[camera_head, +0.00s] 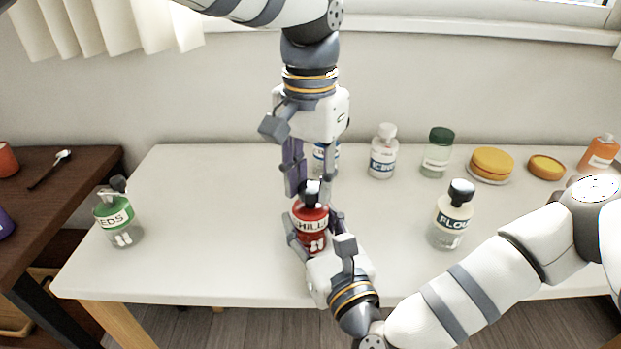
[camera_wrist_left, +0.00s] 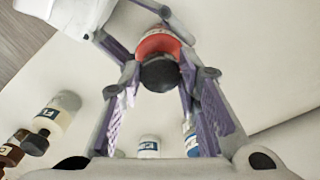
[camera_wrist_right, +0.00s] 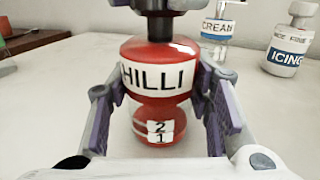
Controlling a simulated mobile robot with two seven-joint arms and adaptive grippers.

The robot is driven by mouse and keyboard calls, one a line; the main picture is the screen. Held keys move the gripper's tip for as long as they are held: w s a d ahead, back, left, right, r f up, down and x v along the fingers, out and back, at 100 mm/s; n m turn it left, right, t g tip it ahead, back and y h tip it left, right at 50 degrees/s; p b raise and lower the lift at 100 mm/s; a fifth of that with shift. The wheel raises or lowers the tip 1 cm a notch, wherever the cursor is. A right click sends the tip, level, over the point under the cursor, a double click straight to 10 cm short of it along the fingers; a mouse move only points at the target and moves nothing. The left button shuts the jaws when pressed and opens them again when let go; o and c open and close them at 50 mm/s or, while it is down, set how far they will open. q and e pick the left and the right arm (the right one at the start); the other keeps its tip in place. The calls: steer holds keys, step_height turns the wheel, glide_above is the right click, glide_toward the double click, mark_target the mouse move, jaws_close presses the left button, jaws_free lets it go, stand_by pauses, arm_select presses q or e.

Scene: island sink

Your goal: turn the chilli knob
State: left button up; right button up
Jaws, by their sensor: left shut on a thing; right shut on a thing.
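The chilli bottle (camera_head: 311,226), red with a white CHILLI label, stands upright near the front middle of the white table. Its dark knob (camera_head: 312,195) is on top and also shows in the left wrist view (camera_wrist_left: 160,74). My left gripper (camera_head: 309,186) reaches down from above and is shut on the knob. My right gripper (camera_head: 313,224) comes from the front and is shut on the red body, one finger on each side.
A SEEDS bottle (camera_head: 116,220) stands at the left and a FLOUR bottle (camera_head: 451,217) at the right. Behind are a white bottle (camera_head: 383,156), a green-capped jar (camera_head: 437,156) and yellow round containers (camera_head: 490,165). The table is clear between SEEDS and chilli.

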mark_target(310, 187)
arm_select(q)
steer(key=m, duration=0.3)
steer(key=shift+m, duration=0.3)
steer(key=shift+a+m, duration=0.1)
steer(key=shift+m, duration=1.8)
steer(key=o, duration=1.2)
step_height(310, 187, up, 12)
